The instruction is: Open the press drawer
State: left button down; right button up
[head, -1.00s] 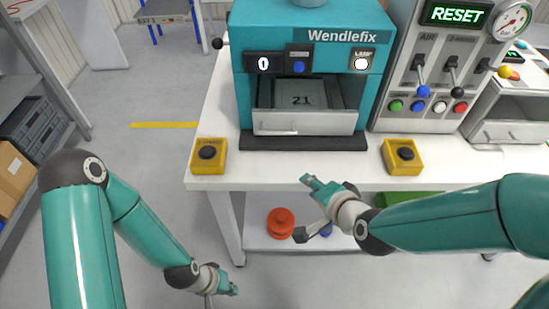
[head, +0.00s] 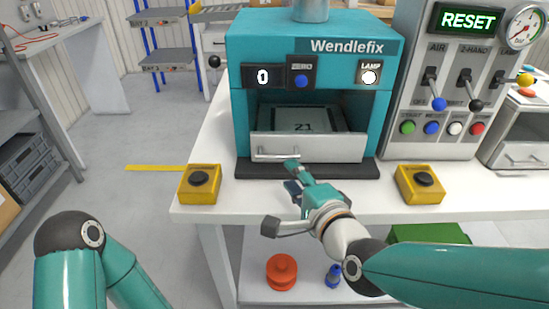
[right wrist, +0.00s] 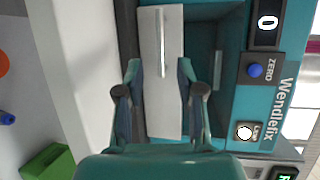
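The teal Wendlefix press (head: 350,22) stands on the white bench in the head view. Its drawer (head: 325,149) has a pale front low in the press opening, with a plate marked 21 showing behind it. A bar handle (head: 275,157) is on the drawer front's left part. In the right wrist view the drawer front (right wrist: 172,100) and handle (right wrist: 161,40) lie just beyond my fingertips. My right gripper (head: 281,196) is in front of the drawer, near the handle; its fingers are spread with nothing between them (right wrist: 160,70). My left gripper is out of view.
Yellow button boxes (head: 199,184) and (head: 420,184) sit on the bench's front edge on both sides. A control panel (head: 452,80) with levers stands to the right of the press. An orange reel (head: 282,272) is on the lower shelf.

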aim_at(275, 155)
jog(key=x, duration=0.9)
jog(key=shift+w+a+f, duration=0.1)
jog(key=shift+w+a, duration=0.05)
jog(key=shift+w, duration=0.05)
jog(key=shift+c, duration=0.3)
grip_shut()
jog(key=shift+s, duration=0.1)
